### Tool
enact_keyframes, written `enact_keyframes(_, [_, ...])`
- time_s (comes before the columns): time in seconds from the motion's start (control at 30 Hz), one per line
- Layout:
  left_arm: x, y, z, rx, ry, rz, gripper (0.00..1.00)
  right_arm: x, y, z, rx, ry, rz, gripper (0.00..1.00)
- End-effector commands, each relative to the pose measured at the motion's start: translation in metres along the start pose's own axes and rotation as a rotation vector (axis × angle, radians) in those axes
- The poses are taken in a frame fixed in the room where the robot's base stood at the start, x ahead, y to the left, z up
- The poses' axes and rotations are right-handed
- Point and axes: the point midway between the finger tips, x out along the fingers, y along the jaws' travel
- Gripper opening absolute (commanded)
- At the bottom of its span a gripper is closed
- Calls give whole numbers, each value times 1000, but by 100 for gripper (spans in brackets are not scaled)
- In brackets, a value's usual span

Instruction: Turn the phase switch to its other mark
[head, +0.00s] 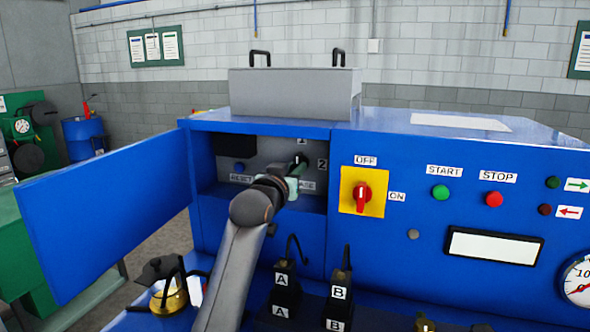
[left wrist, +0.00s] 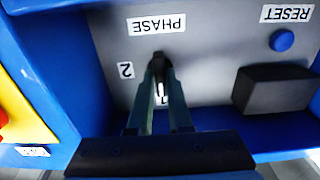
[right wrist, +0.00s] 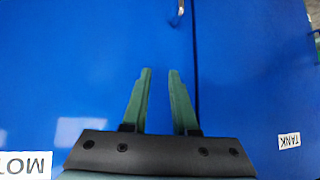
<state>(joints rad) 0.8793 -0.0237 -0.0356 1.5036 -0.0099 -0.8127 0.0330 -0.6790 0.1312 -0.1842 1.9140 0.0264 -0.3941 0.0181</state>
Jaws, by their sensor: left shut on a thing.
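The phase switch (head: 297,160) is a dark knob with a white line, on the grey panel inside the open bay of the blue cabinet. In the left wrist view, upside down, the knob (left wrist: 158,58) has its line pointing towards the 1 mark, partly hidden between the fingers. The 2 mark (left wrist: 125,70) is off to the side; the line is not on it. My left gripper (head: 298,172) is shut on the knob. My right gripper (right wrist: 160,72) shows only in its wrist view, open and empty before blue panels.
The open blue door (head: 110,215) stands left of the bay. A RESET button (head: 239,167) and a dark block (head: 235,146) share the panel. The red switch (head: 362,192) is right of the bay.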

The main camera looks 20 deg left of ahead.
Motion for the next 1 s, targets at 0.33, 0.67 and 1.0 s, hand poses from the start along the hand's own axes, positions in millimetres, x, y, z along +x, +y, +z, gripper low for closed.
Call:
enact_keyframes(0.33, [0,0,0,-5,-1,1,24,0,0,0,0,0,0,27])
enact_keyframes(0.67, [0,0,0,-2,0,1,48,0,0,0,0,0,0,27])
enact_keyframes(1.0, [-13,0,1,-1,2,0,48,3,0,4,0,0,0,27])
